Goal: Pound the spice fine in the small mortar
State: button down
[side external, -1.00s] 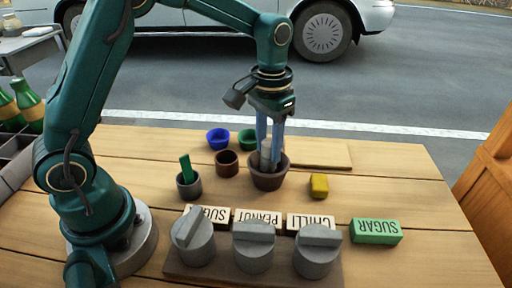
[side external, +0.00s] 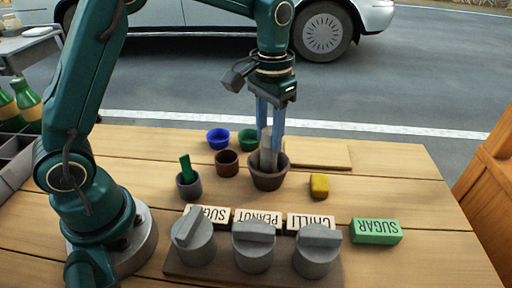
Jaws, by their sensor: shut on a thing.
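The small mortar (side external: 269,183) is a dark brown clay bowl on the wooden table. A grey pestle (side external: 266,155) stands nearly upright with its lower end inside the mortar, hidden by the near wall. My gripper (side external: 271,140) points straight down over the mortar, and its blue fingers are shut on the upper part of the pestle. The spice inside the mortar cannot be seen.
Near the mortar stand blue (side external: 218,138), green (side external: 248,139) and brown (side external: 227,163) bowls, a grey cup (side external: 189,187) with a green stick, and a yellow block (side external: 319,185). In front are a knobbed panel (side external: 255,274), lettered blocks and a green SUGAR block (side external: 376,232).

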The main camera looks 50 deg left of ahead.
jog(key=shift+r, duration=4.2)
